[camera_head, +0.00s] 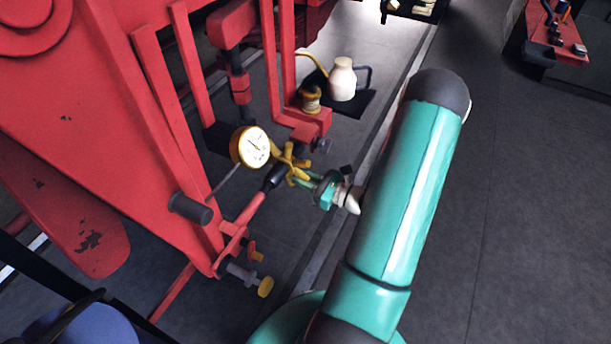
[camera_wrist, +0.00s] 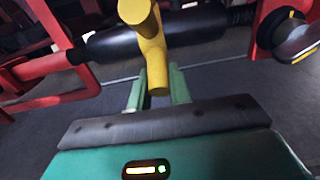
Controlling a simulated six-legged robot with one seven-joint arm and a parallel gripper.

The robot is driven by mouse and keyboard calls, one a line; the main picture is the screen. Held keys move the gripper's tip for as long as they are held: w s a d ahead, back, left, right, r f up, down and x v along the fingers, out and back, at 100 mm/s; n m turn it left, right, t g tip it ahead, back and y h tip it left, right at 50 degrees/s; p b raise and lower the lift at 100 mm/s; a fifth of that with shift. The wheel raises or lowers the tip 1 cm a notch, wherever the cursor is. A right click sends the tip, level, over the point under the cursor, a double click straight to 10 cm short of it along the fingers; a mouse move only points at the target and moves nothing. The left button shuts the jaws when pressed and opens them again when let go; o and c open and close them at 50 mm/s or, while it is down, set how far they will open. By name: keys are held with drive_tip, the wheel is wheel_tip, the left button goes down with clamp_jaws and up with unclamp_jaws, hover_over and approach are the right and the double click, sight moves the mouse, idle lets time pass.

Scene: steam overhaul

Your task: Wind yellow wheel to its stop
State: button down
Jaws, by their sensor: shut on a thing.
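The yellow wheel (camera_head: 291,156) is a small handwheel with stubby spokes, right of a white-faced gauge on the red machine. In the wrist view, its yellow hub and one spoke (camera_wrist: 154,58) stand in front of a black cylinder. My gripper (camera_head: 301,177) reaches the wheel from the lower right. Its two green fingers (camera_wrist: 157,88) lie on either side of the lower spoke and are shut on it. The far side of the wheel and its stop cannot be made out.
The brass-rimmed gauge (camera_head: 252,147) sits close left of the wheel. A red bracket (camera_head: 304,125) and a white bottle (camera_head: 342,79) on a dark tray stand behind.

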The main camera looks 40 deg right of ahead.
drive_tip(key=shift+w+f, duration=0.1)
drive_tip(key=shift+f, duration=0.15)
drive_tip(key=shift+w+a+f, duration=0.15)
drive_tip(key=shift+w+f, duration=0.2)
drive_tip(key=shift+f, duration=0.25)
drive_tip(key=shift+w+f, duration=0.15)
drive_tip(key=c, duration=1.2)
unclamp_jaws()
drive_tip(key=shift+c, duration=0.2)
drive_tip(key=v, duration=0.6)
